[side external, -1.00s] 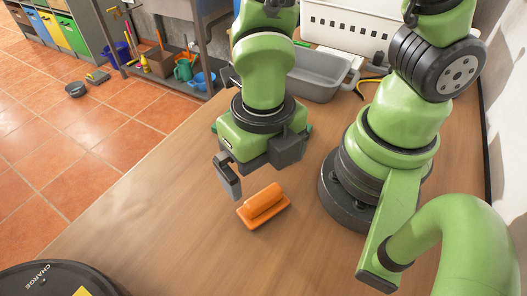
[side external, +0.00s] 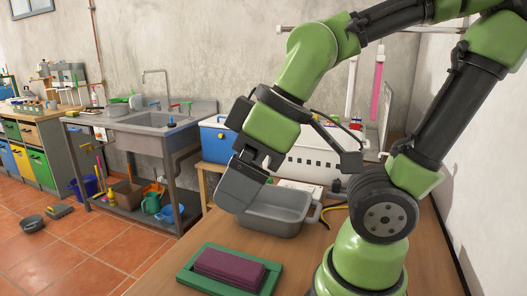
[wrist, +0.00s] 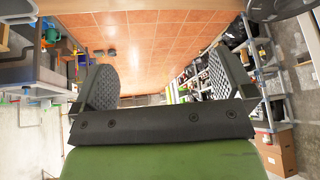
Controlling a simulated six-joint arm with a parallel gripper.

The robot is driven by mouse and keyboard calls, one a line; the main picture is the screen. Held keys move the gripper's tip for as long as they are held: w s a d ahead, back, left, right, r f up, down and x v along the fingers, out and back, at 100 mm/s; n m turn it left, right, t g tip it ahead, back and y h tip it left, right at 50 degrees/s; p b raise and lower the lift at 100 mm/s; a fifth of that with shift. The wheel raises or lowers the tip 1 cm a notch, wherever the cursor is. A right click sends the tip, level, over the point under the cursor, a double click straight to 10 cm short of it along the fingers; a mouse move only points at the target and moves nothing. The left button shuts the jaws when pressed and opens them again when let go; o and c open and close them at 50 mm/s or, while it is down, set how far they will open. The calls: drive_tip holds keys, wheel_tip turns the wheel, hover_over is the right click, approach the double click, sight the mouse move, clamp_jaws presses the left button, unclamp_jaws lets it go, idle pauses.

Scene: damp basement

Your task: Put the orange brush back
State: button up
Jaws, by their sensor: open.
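The orange brush is not in either current view; a second ago it lay on the wooden table, in a part now below the side external picture. My gripper (wrist: 160,75) is open in the wrist view, with its two dark ribbed fingers wide apart and nothing between them. In the side external view my gripper (side external: 240,188) is raised in front of the grey tub, with one broad finger facing the camera. A green tray (side external: 187,279) lies on the table at the bottom, holding a ridged purple block (side external: 230,268).
A grey tub (side external: 287,228) stands on the table behind the green tray. A white perforated crate (side external: 318,168) and a blue box (side external: 215,140) are at the back. A yellow and black cable (side external: 333,212) lies right of the tub. The wall (side external: 460,140) bounds the right side.

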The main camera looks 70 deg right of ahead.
drive_tip(key=r+m, duration=0.1)
drive_tip(key=m, duration=0.1)
drive_tip(key=s+d+r+m+t, duration=0.1)
drive_tip(key=m, duration=0.2)
drive_tip(key=s+r+m, duration=0.1)
drive_tip(key=m, duration=0.1)
drive_tip(key=shift+d+m+t, duration=0.3)
drive_tip(key=shift+d+t, duration=0.1)
